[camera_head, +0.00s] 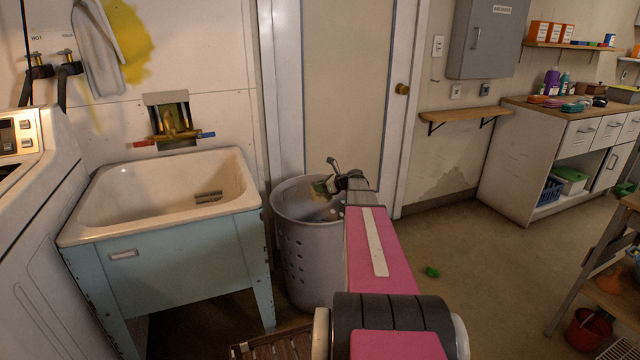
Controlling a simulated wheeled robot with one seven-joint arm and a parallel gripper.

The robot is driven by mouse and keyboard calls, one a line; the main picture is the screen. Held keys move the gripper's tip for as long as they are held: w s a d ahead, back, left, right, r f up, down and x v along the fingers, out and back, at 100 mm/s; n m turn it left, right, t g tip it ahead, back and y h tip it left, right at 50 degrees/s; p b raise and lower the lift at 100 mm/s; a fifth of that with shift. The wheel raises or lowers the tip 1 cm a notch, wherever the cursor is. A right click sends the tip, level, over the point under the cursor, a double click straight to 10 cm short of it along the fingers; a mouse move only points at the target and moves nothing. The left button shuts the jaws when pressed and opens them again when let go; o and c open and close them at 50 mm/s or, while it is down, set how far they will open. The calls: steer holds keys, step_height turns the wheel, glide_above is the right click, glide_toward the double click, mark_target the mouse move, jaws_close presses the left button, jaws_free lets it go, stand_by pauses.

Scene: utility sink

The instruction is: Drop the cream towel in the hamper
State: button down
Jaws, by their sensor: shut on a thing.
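My gripper (334,182) is above the mouth of the grey perforated hamper (303,262), near its back right rim. Most of the towel is hidden or too small to make out. The towel shows over the hamper's opening; I cannot tell whether it touches the inside. My pink arm covers the hamper's right side. The hamper stands upright on the floor.
A utility sink (160,225) stands close left of the hamper, with a white machine (45,240) beyond it. A door (345,90) is behind. A slatted wooden thing (270,345) lies in front.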

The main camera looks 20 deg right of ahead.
steer(key=c, duration=0.8)
jaws_free()
steer(key=shift+c, duration=0.2)
steer(key=v, duration=1)
steer(key=shift+s+d, duration=0.25)
steer(key=shift+s, duration=0.05)
steer(key=shift+s+d, duration=0.1)
